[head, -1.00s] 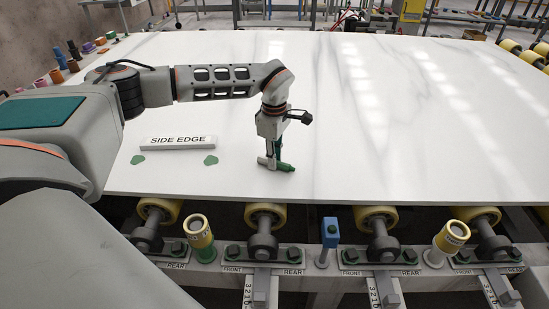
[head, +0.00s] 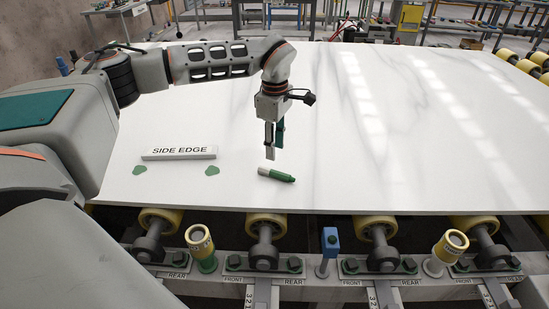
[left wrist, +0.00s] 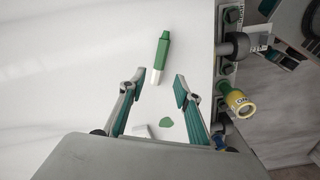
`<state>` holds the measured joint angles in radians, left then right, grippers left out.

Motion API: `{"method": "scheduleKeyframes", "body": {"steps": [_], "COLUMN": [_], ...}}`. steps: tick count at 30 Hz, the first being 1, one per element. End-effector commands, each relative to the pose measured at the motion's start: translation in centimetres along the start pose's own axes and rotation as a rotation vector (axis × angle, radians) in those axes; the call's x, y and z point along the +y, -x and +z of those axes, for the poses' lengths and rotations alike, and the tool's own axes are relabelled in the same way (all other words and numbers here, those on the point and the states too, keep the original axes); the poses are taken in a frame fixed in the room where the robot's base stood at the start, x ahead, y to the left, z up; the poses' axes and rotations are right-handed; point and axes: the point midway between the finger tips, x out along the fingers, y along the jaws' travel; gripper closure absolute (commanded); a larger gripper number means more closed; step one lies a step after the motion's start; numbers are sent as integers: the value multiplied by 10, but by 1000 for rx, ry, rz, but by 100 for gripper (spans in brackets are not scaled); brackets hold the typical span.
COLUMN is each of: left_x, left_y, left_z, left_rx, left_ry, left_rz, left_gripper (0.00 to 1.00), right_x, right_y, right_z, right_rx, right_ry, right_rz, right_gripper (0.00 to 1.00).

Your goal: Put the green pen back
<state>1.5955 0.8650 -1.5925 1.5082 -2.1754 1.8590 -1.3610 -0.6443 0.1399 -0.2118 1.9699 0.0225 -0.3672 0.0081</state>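The green pen (head: 277,175), green with a white end, lies on the white slab (head: 400,120) near its front edge. It also shows in the left wrist view (left wrist: 162,52), lying beyond the fingertips. My left gripper (head: 274,154) is above the slab, just behind and above the pen, pointing down and apart from it. In the left wrist view the fingers (left wrist: 156,82) are spread with nothing between them. My right gripper is not in view.
A white block marked SIDE EDGE (head: 179,153) stands on the slab, with green patches (head: 212,170) before it. Along the front rail are yellow-topped holders (head: 199,240), a blue-topped post (head: 330,241) and rollers. Most of the slab is clear.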

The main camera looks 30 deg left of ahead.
Motion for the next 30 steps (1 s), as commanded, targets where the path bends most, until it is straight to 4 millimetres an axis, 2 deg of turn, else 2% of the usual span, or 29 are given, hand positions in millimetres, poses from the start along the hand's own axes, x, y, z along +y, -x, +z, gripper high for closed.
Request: {"method": "scheduleKeyframes", "body": {"steps": [1, 3, 8, 19, 30], "left_x": [0, 0, 0, 0, 0], "left_y": [10, 19, 29, 30, 30], "left_z": [0, 0, 0, 0, 0], "left_rx": [0, 0, 1, 0, 0], "left_ry": [1, 1, 1, 1, 1], "left_rz": [2, 2, 0, -1, -1], "left_gripper": [67, 67, 67, 67, 67], "right_x": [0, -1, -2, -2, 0], "right_y": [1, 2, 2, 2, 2], "right_z": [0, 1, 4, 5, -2], "right_rx": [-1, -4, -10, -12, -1], "right_ry": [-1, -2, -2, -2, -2], "right_rz": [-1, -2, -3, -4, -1], "right_gripper": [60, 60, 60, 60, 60]}}
